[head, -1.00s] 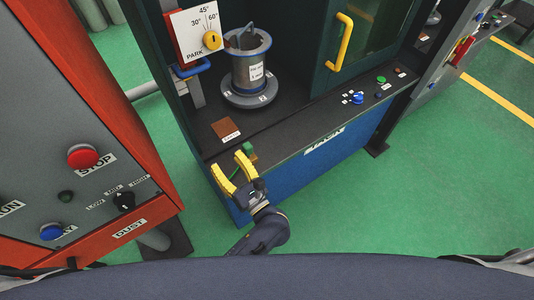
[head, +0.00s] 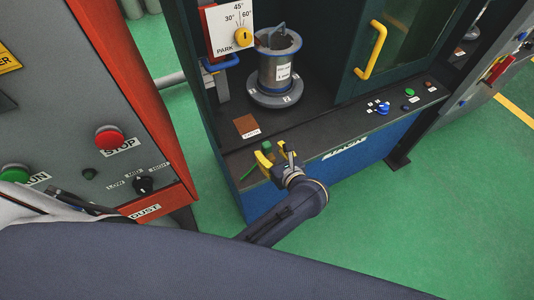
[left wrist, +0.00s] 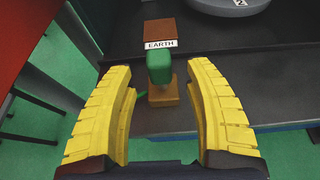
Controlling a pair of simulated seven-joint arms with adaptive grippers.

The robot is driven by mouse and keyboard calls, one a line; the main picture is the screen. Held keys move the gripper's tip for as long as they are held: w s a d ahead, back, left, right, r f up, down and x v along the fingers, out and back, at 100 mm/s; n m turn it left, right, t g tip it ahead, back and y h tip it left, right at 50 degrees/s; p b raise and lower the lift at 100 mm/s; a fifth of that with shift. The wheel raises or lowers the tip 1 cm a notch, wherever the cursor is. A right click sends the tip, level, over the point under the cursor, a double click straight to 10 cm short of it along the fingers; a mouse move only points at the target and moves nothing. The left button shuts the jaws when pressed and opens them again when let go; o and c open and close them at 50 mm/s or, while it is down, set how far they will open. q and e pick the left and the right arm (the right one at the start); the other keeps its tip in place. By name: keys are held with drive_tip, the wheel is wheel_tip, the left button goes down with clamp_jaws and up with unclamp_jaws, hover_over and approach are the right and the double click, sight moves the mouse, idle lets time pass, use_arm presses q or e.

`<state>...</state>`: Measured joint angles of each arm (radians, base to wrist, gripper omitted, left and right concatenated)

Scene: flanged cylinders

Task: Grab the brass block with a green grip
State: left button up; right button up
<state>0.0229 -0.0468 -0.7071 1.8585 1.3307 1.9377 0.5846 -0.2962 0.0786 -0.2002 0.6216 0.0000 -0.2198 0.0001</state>
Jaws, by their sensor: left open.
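The brass block (left wrist: 163,95) stands on the dark ledge, with its upright green grip (left wrist: 159,67) on top. In the left wrist view the grip shows between the two yellow fingers of my left gripper (left wrist: 160,68), with a gap on each side. The fingers are open and hold nothing. In the head view my left gripper (head: 276,156) is at the front edge of the ledge, and the green grip (head: 281,147) shows close to its fingers. The fingers hide most of the block there. My right gripper is not in view.
A brown plate labelled EARTH (left wrist: 161,29) lies just behind the block. A grey flanged cylinder (head: 279,73) stands on a round base further back. A yellow door handle (head: 371,50) and control buttons (head: 383,108) are to the right. A red-edged control panel (head: 100,100) is at left.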

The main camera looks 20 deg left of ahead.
sight(269, 151)
use_arm(q)
drive_tip(key=shift+x, duration=1.65)
drive_tip(key=shift+c, duration=0.4)
clamp_jaws()
